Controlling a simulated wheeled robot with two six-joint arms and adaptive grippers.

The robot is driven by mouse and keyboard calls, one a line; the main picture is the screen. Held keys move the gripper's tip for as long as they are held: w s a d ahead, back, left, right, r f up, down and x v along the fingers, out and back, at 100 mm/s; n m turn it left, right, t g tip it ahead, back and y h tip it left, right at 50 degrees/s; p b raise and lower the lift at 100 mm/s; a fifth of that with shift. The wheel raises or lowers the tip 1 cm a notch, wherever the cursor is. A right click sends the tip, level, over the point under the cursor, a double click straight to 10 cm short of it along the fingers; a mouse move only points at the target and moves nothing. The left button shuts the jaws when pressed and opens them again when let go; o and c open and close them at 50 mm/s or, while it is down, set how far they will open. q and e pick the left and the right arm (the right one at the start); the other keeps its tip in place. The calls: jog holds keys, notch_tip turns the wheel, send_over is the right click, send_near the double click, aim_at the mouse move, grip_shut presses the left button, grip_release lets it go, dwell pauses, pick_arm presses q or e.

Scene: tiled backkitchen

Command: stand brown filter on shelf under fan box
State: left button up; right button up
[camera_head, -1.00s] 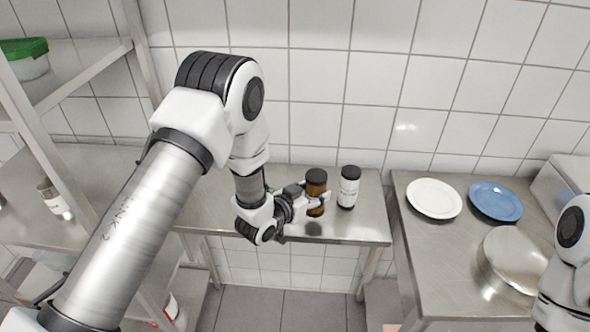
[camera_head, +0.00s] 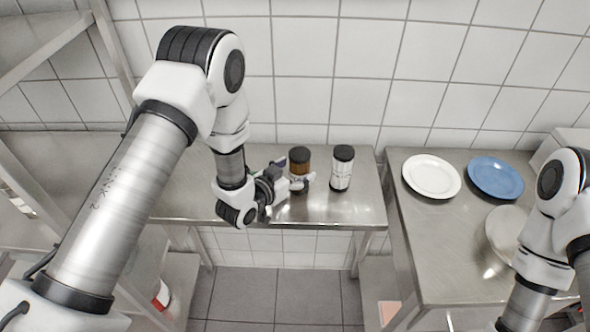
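A brown jar with a dark cap (camera_head: 299,163), which looks like the brown filter, stands upright near the right end of the steel table (camera_head: 330,214). My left gripper (camera_head: 301,182) reaches it from the left, with a finger across its lower front. The far finger is hidden, so I cannot tell whether the grip is closed. The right arm comes in at the lower right; its gripper is outside the picture. A metal shelf rack (camera_head: 40,48) stands at the left. I cannot make out a fan box.
A white jar with a black cap (camera_head: 342,170) stands just right of the brown jar. The right table holds a white plate (camera_head: 431,177), a blue plate (camera_head: 495,178) and a round metal item (camera_head: 503,228). A gap separates the two tables. The left table's middle is clear.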

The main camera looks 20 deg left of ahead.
pick_arm(q)
jog(key=shift+f, duration=0.1)
jog(key=b+v, duration=0.4)
jog(key=v, duration=0.7)
jog(key=shift+s, duration=0.35)
